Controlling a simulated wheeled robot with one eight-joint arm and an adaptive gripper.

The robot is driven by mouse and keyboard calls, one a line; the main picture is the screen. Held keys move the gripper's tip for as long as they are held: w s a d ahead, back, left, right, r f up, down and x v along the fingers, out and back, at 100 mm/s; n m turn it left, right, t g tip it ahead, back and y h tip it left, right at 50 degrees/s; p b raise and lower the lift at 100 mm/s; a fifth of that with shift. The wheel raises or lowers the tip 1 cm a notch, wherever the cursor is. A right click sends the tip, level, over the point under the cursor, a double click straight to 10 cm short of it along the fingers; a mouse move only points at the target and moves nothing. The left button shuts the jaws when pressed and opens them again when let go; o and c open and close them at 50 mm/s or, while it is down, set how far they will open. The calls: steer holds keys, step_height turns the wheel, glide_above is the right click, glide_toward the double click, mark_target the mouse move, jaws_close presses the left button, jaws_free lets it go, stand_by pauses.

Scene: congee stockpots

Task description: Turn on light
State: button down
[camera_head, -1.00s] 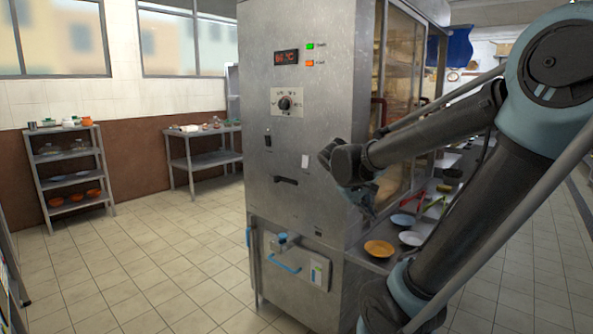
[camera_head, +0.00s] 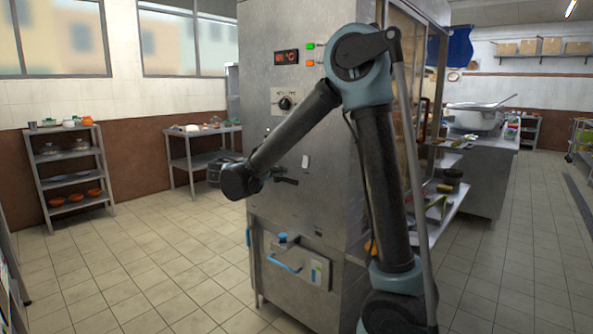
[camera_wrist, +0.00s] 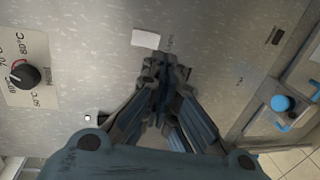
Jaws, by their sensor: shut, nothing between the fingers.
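The light switch (camera_wrist: 145,38) is a small white rectangular plate on the steel front of the cabinet, with a "Light" label beside it. In the head view the white switch (camera_head: 305,162) shows just left of my upright arm link. My gripper (camera_wrist: 165,72) is shut and empty, its fingertips below and slightly right of the switch in the wrist view. They look apart from the switch; the gap to the panel is hard to judge. In the head view my wrist is left of the switch, and the fingertips cannot be made out clearly.
Shelves (camera_head: 75,170) and a side table (camera_head: 200,155) stand at the left; the tiled floor between is clear.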

mark_target(302, 166)
steer(key=shift+s+a, duration=0.15)
steer(key=shift+a, duration=1)
steer(key=shift+d, duration=0.15)
steer(key=x, duration=1.4)
steer(key=shift+r, duration=0.3)
